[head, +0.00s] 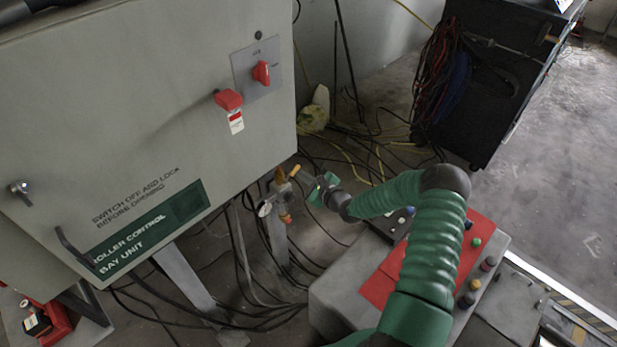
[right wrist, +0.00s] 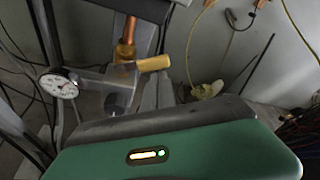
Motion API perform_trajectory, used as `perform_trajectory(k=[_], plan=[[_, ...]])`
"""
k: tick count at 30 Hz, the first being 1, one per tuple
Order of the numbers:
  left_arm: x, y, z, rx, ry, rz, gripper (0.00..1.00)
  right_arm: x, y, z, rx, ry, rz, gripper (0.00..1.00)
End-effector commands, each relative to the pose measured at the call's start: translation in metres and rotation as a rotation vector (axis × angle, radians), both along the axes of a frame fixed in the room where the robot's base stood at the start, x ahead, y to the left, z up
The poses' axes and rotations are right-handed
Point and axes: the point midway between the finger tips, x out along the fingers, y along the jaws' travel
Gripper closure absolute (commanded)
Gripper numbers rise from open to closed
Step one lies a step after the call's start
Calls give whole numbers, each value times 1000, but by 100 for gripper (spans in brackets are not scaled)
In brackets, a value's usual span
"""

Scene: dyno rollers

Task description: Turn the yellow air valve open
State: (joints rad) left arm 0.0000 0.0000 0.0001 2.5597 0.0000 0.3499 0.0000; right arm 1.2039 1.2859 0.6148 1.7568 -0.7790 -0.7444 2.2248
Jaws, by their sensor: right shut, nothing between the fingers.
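In the right wrist view the yellow handle (right wrist: 155,63) lies roughly level, pointing right from a grey valve body (right wrist: 112,84). My right gripper (head: 318,184) is shut and empty, just right of and slightly below the handle in the head view. I see a gap there, but cannot tell the depth between them. In the right wrist view my green gripper body and dark finger edge (right wrist: 165,122) fill the bottom. My left gripper is not in view.
A round gauge (right wrist: 58,85) sits left of the valve, below a copper-coloured fitting (right wrist: 125,42). The grey cabinet (head: 150,100) with red switches stands close on the left. A red-topped console (head: 385,285) lies under my right arm. Cables (head: 265,315) cover the floor.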

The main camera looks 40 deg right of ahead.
Motion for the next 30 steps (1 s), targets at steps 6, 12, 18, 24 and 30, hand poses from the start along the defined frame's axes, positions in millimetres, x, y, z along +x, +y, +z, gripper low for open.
perform_trajectory(k=[6,12,18,24,30], plan=[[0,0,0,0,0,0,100,0,0,0,0,0,0,100],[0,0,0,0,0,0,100,0,0,1,-4,-1,0,100],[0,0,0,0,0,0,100,0,1,3,-43,-5,0,100],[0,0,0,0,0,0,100,0,2,4,-70,-6,0,100],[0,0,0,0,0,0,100,0,2,6,-102,-11,1,100]])
